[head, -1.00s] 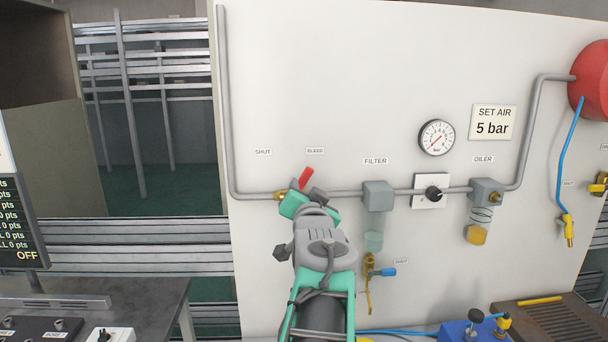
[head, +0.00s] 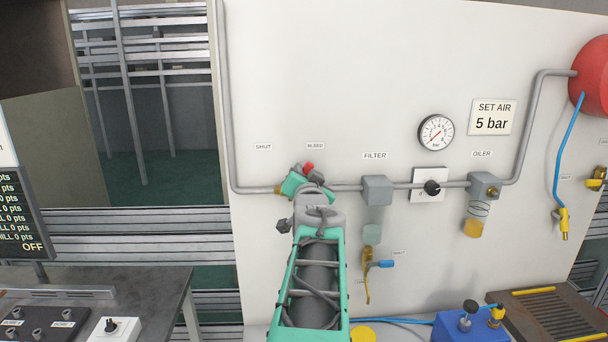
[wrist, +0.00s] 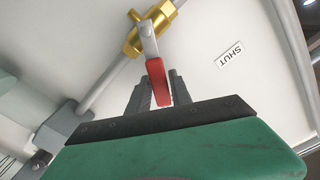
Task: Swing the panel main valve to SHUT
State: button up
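The panel main valve (wrist: 150,30) is a brass body on the grey pipe, with a lever ending in a red handle (wrist: 158,82). In the head view the red handle (head: 308,166) shows just above my gripper (head: 306,180), slanting up and right from the pipe, and the valve is mostly hidden. In the wrist view the handle lies between the two dark fingers of my gripper (wrist: 160,92), which appear closed against both its sides. The SHUT label (head: 263,146) is up and left of the handle. It also shows in the wrist view (wrist: 230,54).
The BLEED label (head: 315,145) is just above the gripper. The filter (head: 377,190) stands close on the right along the same pipe, with a brass drain valve (head: 368,272) below. The gauge (head: 436,132) and oiler (head: 484,186) are farther right. The panel left of the gripper is clear.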

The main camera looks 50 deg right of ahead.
grip_shut()
dwell(1.0)
